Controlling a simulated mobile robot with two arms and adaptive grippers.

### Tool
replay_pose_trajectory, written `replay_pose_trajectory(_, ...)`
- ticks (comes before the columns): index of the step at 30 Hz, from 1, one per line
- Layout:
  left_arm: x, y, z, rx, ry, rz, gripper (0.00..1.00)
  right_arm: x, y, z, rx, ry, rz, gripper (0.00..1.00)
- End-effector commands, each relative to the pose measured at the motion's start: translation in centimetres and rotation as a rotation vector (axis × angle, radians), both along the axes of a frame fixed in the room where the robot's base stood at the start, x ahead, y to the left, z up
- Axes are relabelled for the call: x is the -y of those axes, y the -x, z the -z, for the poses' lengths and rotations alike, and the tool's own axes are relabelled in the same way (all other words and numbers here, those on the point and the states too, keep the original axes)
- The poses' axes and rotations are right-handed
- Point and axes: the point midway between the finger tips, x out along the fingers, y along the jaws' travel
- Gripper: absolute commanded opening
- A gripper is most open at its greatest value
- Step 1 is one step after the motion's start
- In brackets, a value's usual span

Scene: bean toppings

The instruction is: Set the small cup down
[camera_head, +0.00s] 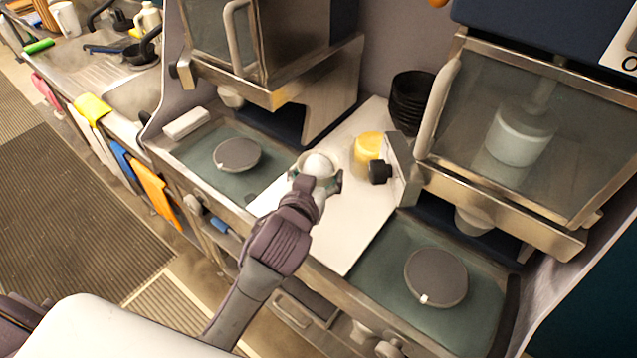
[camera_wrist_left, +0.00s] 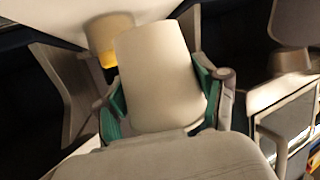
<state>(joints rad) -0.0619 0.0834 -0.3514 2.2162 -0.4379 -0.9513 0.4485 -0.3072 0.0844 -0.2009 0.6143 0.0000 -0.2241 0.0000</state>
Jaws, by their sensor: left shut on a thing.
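My left gripper (camera_head: 316,177) is shut on the small white cup (camera_head: 319,163), with its fingers on either side. In the left wrist view the cup (camera_wrist_left: 155,70) fills the middle, between the gripper's green finger pads (camera_wrist_left: 160,105). The gripper and cup are over or at the white counter (camera_head: 338,205) between the two machines. I cannot tell whether the cup's base touches the surface. My right gripper is not in view.
A yellow cup (camera_head: 367,147) stands just right of the held cup, beside a grey block with a black knob (camera_head: 380,172). Black stacked bowls (camera_head: 411,98) are behind. Round grey plates (camera_head: 237,154) and (camera_head: 436,277) lie under the dispensers. The front of the white counter is clear.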

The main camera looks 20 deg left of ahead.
Motion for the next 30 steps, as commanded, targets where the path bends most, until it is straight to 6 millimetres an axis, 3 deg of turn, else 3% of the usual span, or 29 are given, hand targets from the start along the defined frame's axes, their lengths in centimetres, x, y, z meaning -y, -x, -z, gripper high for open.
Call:
replay_pose_trajectory(3, 0.0, 0.1, 2.0, -0.002, -0.002, 0.002, 0.27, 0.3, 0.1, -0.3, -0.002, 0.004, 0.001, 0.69)
replay_pose_trajectory(15, 0.0, 0.1, 6.5, 0.001, -0.001, 0.001, 0.27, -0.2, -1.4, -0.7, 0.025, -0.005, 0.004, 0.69)
replay_pose_trajectory(27, 0.0, 0.0, 7.1, 0.002, 0.0, 0.001, 0.27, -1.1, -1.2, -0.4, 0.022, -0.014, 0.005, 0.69)
replay_pose_trajectory(28, 0.0, 0.1, 7.0, 0.002, 0.0, 0.001, 0.74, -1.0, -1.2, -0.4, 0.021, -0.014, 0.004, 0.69)
replay_pose_trajectory(30, 0.0, 0.1, 7.0, 0.002, 0.0, 0.001, 0.86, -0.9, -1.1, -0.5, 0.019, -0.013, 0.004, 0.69)
